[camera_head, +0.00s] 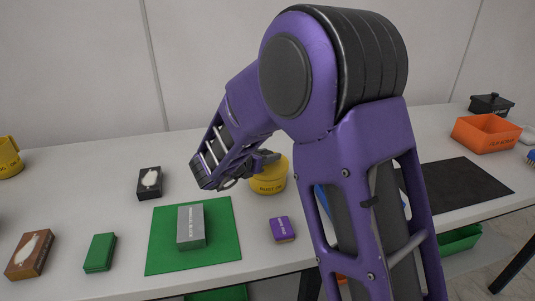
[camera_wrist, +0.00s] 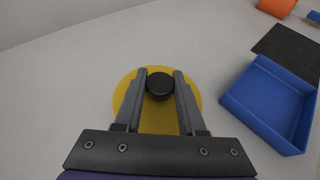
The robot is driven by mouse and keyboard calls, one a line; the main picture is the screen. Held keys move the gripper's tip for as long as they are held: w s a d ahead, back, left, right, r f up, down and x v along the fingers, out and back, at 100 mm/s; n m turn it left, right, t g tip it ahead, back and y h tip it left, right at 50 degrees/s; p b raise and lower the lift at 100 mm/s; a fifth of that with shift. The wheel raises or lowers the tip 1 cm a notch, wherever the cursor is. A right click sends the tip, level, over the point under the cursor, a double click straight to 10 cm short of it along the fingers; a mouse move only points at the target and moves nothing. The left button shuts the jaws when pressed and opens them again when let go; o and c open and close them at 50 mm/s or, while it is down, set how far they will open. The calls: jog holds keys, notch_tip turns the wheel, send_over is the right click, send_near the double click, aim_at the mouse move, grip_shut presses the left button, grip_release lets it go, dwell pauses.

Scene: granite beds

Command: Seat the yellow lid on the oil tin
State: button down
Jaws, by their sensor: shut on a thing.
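The yellow oil tin (camera_head: 270,179) stands on the table in the head view, partly covered by my arm, with dark lettering on its side. My gripper (camera_head: 268,158) is at the top of the tin. In the wrist view, my gripper (camera_wrist: 160,82) is shut on the black knob (camera_wrist: 159,85) of the round yellow lid (camera_wrist: 124,92). The lid appears level below the fingers, at or just over the tin's top. I cannot tell whether it touches the rim or is fully seated. The tin's body is hidden under the lid in the wrist view.
A blue tray (camera_wrist: 270,104) stands right of the lid, next to a black mat (camera_head: 462,185). A purple box (camera_head: 282,229) lies in front of the tin. A grey block (camera_head: 191,228) rests on a green mat (camera_head: 160,250). An orange bin (camera_head: 486,134) is at the far right.

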jog(key=shift+f, duration=0.6)
dwell(0.4)
jog(key=shift+c, duration=2.1)
grip_release()
jog(key=v, duration=1.7)
jog(key=shift+a+r+p, duration=0.15)
jog(key=shift+p, duration=0.25)
jog(key=shift+s, duration=0.1)
